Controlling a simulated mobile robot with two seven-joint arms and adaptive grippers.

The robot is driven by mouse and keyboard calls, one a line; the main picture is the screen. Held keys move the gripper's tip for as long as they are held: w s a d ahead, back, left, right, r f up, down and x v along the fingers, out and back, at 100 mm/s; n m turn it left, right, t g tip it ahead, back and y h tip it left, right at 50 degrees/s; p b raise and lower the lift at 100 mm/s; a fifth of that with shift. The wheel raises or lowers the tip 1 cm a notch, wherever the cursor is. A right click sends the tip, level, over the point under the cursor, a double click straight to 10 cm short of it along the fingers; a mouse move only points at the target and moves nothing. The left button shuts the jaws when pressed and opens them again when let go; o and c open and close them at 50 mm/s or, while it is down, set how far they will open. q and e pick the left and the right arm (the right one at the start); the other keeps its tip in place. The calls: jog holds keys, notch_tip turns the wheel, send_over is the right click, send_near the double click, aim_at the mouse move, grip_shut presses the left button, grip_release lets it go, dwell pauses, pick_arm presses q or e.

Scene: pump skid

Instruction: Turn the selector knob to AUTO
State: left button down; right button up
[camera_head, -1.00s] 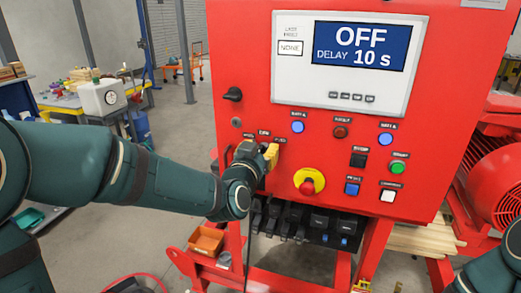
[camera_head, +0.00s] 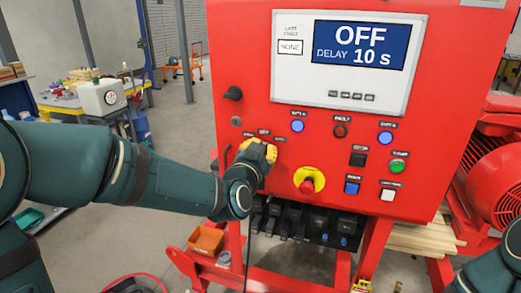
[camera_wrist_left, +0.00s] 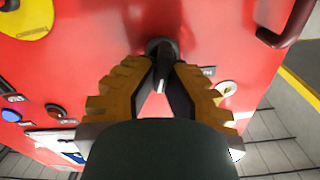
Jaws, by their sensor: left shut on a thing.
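The red control panel (camera_head: 330,135) faces me, and its screen (camera_head: 360,45) reads OFF, DELAY 10 s. My left gripper (camera_head: 262,152), with yellow fingers, is at the panel's lower left, below a row of small labels. In the left wrist view its fingers (camera_wrist_left: 162,72) are closed on the black selector knob (camera_wrist_left: 160,48). In the head view the gripper covers the knob. Only part of my right arm shows at the lower right; its gripper is out of view.
The red emergency stop on its yellow plate (camera_head: 309,181) is right of my left gripper. Blue lamps, a red fault lamp (camera_head: 340,131) and several buttons lie further right. A black rotary handle (camera_head: 233,93) is above left. An orange bin (camera_head: 206,240) stands below.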

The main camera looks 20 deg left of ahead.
pick_arm(q)
jog(key=m, duration=0.6)
jog(key=shift+d+p, duration=0.25)
jog(key=shift+p, duration=0.1)
jog(key=shift+m, duration=0.4)
jog(key=c, duration=1)
grip_release()
jog(key=shift+w+f, duration=0.15)
jog(key=shift+f, duration=0.05)
jog(key=shift+s+a, duration=0.1)
jog(key=shift+s, duration=3.7)
